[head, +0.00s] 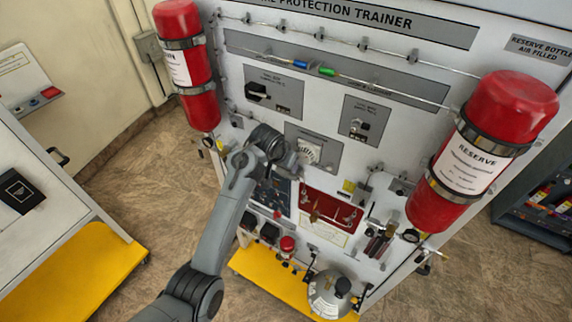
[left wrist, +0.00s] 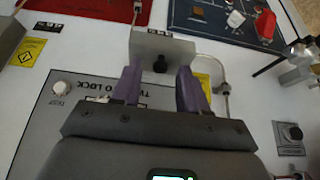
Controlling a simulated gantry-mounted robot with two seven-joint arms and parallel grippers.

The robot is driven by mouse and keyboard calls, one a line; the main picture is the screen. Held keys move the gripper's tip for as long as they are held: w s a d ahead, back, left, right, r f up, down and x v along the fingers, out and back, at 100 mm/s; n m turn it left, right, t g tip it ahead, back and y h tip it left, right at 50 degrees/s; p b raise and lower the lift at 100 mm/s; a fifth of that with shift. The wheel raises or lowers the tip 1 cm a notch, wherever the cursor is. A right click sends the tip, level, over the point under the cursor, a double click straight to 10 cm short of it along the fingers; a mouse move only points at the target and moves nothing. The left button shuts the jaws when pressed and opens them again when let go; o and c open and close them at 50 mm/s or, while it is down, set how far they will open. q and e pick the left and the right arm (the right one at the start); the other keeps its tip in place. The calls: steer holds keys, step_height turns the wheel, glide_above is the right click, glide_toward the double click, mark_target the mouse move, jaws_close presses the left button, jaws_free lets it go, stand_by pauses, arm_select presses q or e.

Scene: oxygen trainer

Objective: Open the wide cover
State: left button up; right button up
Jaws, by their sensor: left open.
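My left gripper (left wrist: 159,78) is open, its two purple fingers on either side of a light grey block (left wrist: 150,46) with a small black knob in its face. I cannot tell whether the fingers touch the block. The block sits by the edge of a grey panel (left wrist: 50,125) with inverted lettering and a white button. In the head view my left gripper (head: 288,163) is at the grey panel with a white dial (head: 308,150), partly hidden by my arm. I cannot tell for certain which part is the wide cover. My right gripper is not in view.
A red panel (head: 330,212) and a dark blue panel (head: 272,197) lie below. Red bottles stand at the left (head: 187,65) and right (head: 485,140). A bent metal tube (left wrist: 225,75) runs close beside one finger. A yellow ledge (head: 255,273) is at the bottom.

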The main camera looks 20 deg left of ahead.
arm_select(q)
steer(key=d+v, duration=0.1)
steer(key=v, duration=0.9)
steer(key=shift+a, duration=0.5)
steer(key=shift+s+r, duration=0.1)
steer(key=s+a+f+g+y, duration=0.1)
steer(key=s+a+f, duration=0.2)
steer(key=s+f, duration=1.35)
steer(key=s+d+f, duration=0.1)
steer(key=s, duration=0.9)
steer(key=s+d+f, duration=0.1)
steer(key=s, duration=1)
steer(key=shift+s+d+f+g, duration=0.15)
steer(key=shift+s+f+g, duration=0.05)
steer(key=shift+f+g, duration=0.2)
